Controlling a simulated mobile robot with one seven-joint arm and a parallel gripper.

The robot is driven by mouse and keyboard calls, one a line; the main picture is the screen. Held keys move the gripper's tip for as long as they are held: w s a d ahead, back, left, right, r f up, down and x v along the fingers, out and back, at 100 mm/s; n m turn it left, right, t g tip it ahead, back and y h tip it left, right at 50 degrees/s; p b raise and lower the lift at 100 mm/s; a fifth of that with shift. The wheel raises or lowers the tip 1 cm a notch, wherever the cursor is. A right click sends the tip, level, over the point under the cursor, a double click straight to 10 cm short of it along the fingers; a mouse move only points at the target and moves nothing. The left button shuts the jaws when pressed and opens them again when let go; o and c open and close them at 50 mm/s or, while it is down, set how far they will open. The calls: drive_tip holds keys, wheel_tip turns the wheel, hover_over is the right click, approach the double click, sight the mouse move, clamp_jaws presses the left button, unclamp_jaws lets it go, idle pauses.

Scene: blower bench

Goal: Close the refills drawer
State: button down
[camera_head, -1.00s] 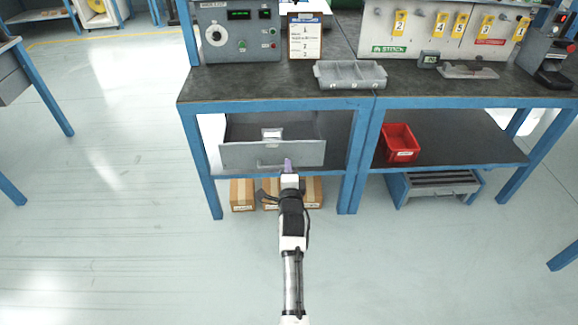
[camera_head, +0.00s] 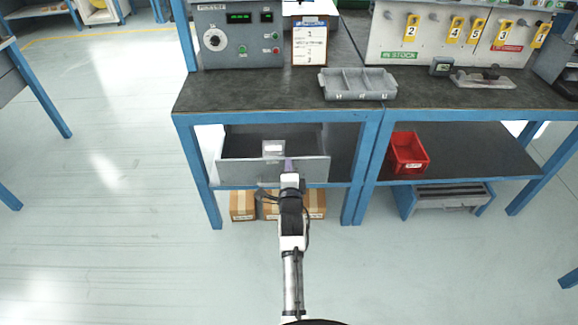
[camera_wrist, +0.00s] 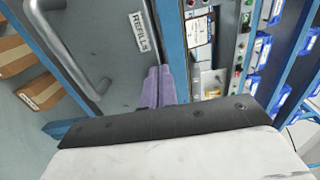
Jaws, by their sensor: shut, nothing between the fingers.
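The refills drawer (camera_head: 240,172) is a grey drawer under the left part of the bench. It stands pulled out, with its inside showing over the front panel and a small pale item (camera_head: 273,148) in it. In the wrist view its front (camera_wrist: 105,32) carries a REFILLS label (camera_wrist: 140,32) and a bar handle (camera_wrist: 75,55). My gripper (camera_head: 289,165) is shut and empty, its purple fingers (camera_wrist: 158,88) together at the drawer front, beside the handle. Whether the fingertips touch the panel I cannot tell.
Cardboard boxes (camera_head: 242,205) stand on the floor below the drawer. A red bin (camera_head: 408,152) sits on the lower shelf to the right. A grey divided tray (camera_head: 357,84) is on the bench top. A blue bench leg (camera_head: 200,180) stands left of the drawer. The floor in front is clear.

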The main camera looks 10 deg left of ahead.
drive_tip(key=b+x, duration=0.6)
drive_tip(key=x, duration=0.7)
drive_tip(key=shift+w, duration=0.3)
drive_tip(key=shift+s, duration=0.15)
